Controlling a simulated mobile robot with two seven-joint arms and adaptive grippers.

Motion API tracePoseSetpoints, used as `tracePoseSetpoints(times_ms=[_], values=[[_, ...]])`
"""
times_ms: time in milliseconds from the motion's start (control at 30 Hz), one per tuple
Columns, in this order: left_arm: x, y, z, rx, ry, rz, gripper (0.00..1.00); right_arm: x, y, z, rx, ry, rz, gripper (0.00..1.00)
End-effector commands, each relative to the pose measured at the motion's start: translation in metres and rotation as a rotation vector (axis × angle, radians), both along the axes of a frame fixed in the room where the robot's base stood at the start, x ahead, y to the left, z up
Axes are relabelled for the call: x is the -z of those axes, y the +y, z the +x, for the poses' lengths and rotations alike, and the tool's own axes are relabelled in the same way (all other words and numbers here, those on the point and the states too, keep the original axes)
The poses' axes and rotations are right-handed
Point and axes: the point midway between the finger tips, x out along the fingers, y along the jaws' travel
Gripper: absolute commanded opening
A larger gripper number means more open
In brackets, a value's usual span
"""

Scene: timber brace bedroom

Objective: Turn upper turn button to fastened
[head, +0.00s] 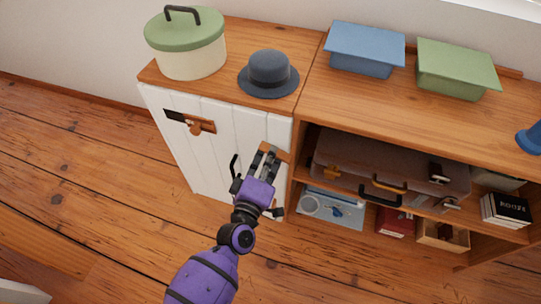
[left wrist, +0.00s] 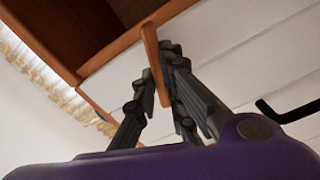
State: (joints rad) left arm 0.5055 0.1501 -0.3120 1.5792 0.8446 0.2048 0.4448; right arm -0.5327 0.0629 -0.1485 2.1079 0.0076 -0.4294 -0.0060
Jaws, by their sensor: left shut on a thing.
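A small wooden turn button (head: 281,153) sits at the right edge of the white plank door (head: 220,140), by the cabinet's wooden upright. My left gripper (head: 269,155) is shut on it, partly hiding it in the head view. In the left wrist view the turn button (left wrist: 151,50) is a flat wooden bar between the fingers of my left gripper (left wrist: 160,95). Its pivot is hidden, so I cannot tell its exact angle. I cannot see a second turn button clearly. My right gripper is not in view.
A black handle (head: 234,166) stands out from the door beside my gripper. A dark plate with a wooden piece (head: 196,124) is at the door's upper left. A dark hat (head: 268,74) and green-lidded tub (head: 186,45) stand on top. Open shelves with a suitcase (head: 390,163) lie right.

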Motion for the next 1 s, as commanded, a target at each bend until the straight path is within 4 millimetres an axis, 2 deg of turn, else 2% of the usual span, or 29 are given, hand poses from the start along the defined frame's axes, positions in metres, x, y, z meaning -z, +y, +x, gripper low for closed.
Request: tracePoseSetpoints(times_ms=[400, 667, 1000], values=[[0.004, 0.001, -0.001, 0.0, 0.086, -0.257, 0.0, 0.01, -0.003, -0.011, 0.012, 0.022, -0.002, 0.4], [0.004, 0.001, -0.001, 0.0, 0.107, -0.321, 0.0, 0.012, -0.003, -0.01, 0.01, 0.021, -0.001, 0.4], [0.004, 0.001, 0.0, 0.0, 0.111, -0.333, 0.0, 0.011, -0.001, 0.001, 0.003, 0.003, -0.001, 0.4]])
